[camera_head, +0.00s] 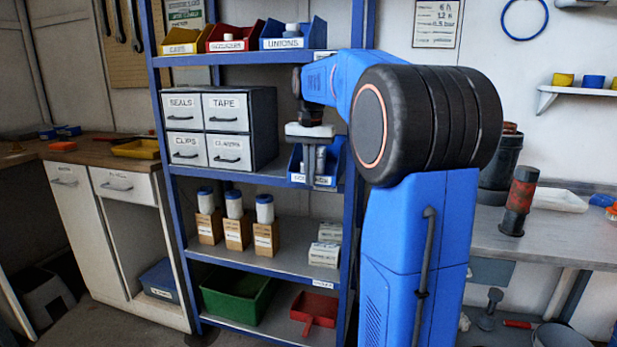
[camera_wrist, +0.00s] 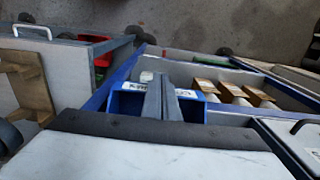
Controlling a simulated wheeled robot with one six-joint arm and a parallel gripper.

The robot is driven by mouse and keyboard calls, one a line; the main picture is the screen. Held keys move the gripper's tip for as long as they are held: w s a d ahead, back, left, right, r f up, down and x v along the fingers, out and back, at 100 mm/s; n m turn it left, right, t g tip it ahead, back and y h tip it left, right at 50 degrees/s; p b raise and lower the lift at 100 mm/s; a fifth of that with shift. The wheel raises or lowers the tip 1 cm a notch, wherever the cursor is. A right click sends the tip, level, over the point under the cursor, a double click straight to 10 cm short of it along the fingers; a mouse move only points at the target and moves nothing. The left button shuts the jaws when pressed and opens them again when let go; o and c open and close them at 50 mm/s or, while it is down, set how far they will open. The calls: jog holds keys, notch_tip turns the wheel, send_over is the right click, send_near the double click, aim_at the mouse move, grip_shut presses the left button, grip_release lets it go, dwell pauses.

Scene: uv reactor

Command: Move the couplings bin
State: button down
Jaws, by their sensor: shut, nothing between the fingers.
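A blue bin (camera_head: 335,160) stands on the middle shelf, right of the grey drawer unit. Its white front label is partly covered by my gripper (camera_head: 312,180), so I cannot read it whole. In the wrist view the blue bin (camera_wrist: 122,105) lies under and around my fingers (camera_wrist: 160,82), with its label partly showing beside them. The two fingers are shut together with nothing between them. They overlap the bin's front in the head view; I cannot tell whether they touch it.
The drawer unit (camera_head: 222,128) stands close left of the bin. Blue shelf uprights (camera_head: 167,180) frame the space. Bottles on boxes (camera_head: 235,220) stand on the shelf below. Yellow, red and blue bins (camera_head: 293,36) fill the top shelf. A workbench (camera_head: 560,238) stands right.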

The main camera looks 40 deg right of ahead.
dwell(0.3)
jog(key=w+d, duration=0.4)
jog(key=d, duration=0.1)
jog(key=shift+d, duration=0.1)
dwell(0.4)
jog(key=s+a, duration=0.7)
jog(key=a, duration=0.1)
notch_tip(320, 180, up, 10)
jog(key=s+a+f+n+t, duration=0.3)
jog(key=s+a+f+n, duration=0.3)
jog(key=s+a+f, duration=0.8)
jog(key=shift+s, duration=0.4)
dwell(0.7)
